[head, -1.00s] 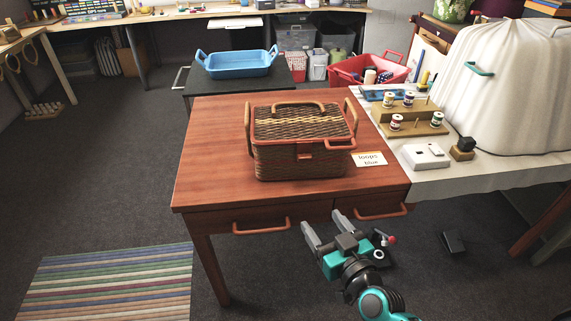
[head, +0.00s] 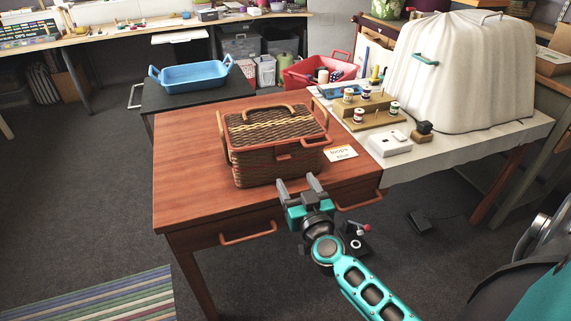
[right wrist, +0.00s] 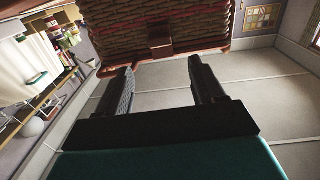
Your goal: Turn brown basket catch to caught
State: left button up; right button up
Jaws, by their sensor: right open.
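The brown wicker basket (head: 262,155) stands upright on the wooden desk with its lid down. Its catch (head: 284,157) is a small reddish tab at the middle of the front rim; whether it is caught is too small to tell. In the right wrist view the basket (right wrist: 190,18) fills the top, and the catch (right wrist: 160,52) hangs at its rim, ahead of and between my fingers. My right gripper (head: 299,183) is open and empty at the desk's front edge, just in front of the basket and apart from it. My left gripper is not in view.
The wooden desk (head: 185,165) has free room left of the basket. A paper label (head: 341,153) lies to its right. A side table holds a spool rack (head: 368,120), a white box (head: 389,143) and a covered machine (head: 460,75). A blue tray (head: 190,76) stands behind.

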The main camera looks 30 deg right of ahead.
aim_at(285, 160)
jog(key=b+x, duration=0.1)
jog(key=x, duration=0.6)
jog(key=shift+w, duration=0.25)
jog(key=shift+w+d, duration=0.2)
jog(key=shift+w, duration=0.35)
jog(key=shift+c, duration=0.4)
jog(key=shift+c, duration=0.7)
jog(key=c, duration=0.8)
jog(key=shift+c, duration=0.2)
